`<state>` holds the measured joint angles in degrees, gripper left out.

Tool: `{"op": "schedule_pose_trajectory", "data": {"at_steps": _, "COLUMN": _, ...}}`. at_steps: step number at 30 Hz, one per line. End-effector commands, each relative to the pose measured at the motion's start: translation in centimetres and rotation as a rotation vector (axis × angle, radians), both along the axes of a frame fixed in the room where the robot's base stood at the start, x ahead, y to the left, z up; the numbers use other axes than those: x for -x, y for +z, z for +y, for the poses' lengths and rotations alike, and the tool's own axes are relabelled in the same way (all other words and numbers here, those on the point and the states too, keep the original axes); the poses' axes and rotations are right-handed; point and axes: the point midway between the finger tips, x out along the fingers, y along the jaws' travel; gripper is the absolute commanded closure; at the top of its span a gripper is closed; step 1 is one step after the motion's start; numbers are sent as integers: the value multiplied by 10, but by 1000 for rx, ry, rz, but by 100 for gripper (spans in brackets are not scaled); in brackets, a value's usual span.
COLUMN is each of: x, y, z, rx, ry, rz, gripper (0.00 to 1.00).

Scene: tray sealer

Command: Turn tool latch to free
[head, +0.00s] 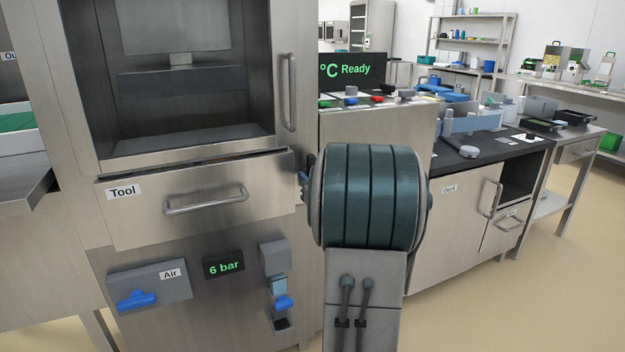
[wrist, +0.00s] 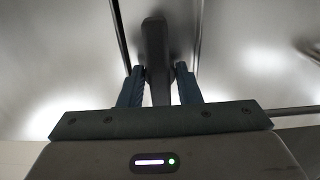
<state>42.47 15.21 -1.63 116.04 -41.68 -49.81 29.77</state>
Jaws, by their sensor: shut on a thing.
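The tool latch (wrist: 155,45) is a dark grey upright bar in the wrist view, in front of a steel face. My gripper (wrist: 159,88) has its two blue ribbed fingers on either side of the bar's lower part, shut on it. In the head view my arm hides most of the latch and gripper at the right edge of the drawer marked Tool (head: 200,205). A dark gap shows along the top of the drawer front. I cannot tell the latch's angle from the head view.
A drawer handle (head: 206,201) and a vertical door handle (head: 289,92) stick out near the arm. Below are the Air box (head: 150,284) with a blue knob and a 6 bar display (head: 223,265). A bench (head: 460,205) stands to the right, with open floor before it.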

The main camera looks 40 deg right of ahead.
Motion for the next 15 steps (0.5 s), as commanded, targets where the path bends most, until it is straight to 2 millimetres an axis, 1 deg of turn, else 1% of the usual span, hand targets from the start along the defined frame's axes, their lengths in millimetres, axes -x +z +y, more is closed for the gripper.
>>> {"op": "schedule_pose_trajectory", "data": {"at_steps": 12, "x": 1, "y": -1, "z": 0, "rx": 5, "ry": -1, "rz": 3, "gripper": 92}}
{"op": "schedule_pose_trajectory", "data": {"at_steps": 13, "x": 1, "y": -1, "z": 0, "rx": 5, "ry": -1, "rz": 3, "gripper": 61}}
{"op": "schedule_pose_trajectory", "data": {"at_steps": 15, "x": 0, "y": -1, "z": 0, "rx": 4, "ry": -1, "rz": 3, "gripper": 60}}
